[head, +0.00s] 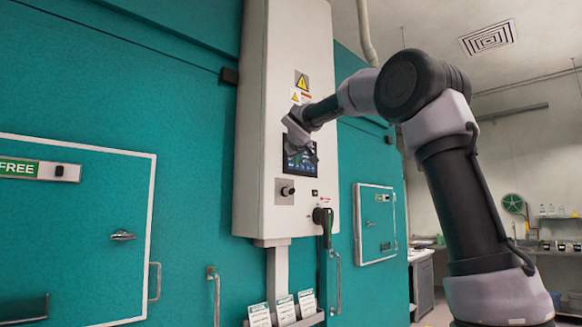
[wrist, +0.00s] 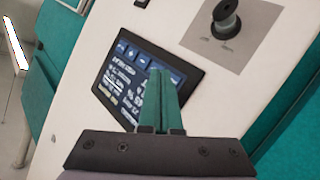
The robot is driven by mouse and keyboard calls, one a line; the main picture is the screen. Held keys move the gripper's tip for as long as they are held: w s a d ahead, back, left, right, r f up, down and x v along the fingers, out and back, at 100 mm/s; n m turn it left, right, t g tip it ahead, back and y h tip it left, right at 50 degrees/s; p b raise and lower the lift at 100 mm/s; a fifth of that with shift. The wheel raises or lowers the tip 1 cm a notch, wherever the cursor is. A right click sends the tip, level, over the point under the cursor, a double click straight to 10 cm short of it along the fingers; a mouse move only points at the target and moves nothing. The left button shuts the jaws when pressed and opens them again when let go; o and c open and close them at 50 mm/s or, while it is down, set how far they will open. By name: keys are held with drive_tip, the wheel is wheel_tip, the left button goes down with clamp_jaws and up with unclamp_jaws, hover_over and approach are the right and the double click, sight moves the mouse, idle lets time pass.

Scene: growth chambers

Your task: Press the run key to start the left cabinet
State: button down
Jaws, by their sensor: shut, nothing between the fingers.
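The dark touch screen (head: 299,160) is set in the white control box (head: 258,130) between the teal cabinet fronts. In the wrist view the screen (wrist: 122,62) is tilted and shows a row of blue tiles along one edge and lines of pale text, too small to read. I cannot tell which mark is the run key. My gripper (wrist: 160,74) is shut and empty. Its teal fingers overlap the lower right part of the screen and hide some of it. I cannot tell whether the tips touch the glass. In the head view my gripper (head: 300,132) is in front of the screen's top.
A black rotary knob (head: 287,190) on a grey plate sits below the screen; it also shows in the wrist view (wrist: 226,20). A black-handled part (head: 323,217) juts out lower right. Warning labels (head: 301,81) are above. The left teal door (head: 85,230) has a FREE sign (head: 20,168).

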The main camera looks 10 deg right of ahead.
idle(0.3)
drive_tip(key=shift+s+d, duration=0.75)
drive_tip(key=shift+s, duration=0.3)
drive_tip(key=shift+s+d, duration=0.75)
drive_tip(key=shift+s, duration=0.25)
drive_tip(key=s+d+f+m+g+y, duration=0.1)
drive_tip(key=s+f+m+g, duration=0.1)
drive_tip(key=s+f, duration=0.7)
drive_tip(key=s+d+f+m+g+y, duration=0.1)
drive_tip(key=s+d+f+m+g, duration=0.1)
drive_tip(key=s+f, duration=0.8)
drive_tip(key=s+d+f+m+g+y, duration=0.2)
drive_tip(key=s+f, duration=0.8)
drive_tip(key=s, duration=0.9)
drive_tip(key=shift+d+m+g, duration=0.15)
drive_tip(key=shift+m+g, duration=0.55)
drive_tip(key=shift+m, duration=0.4)
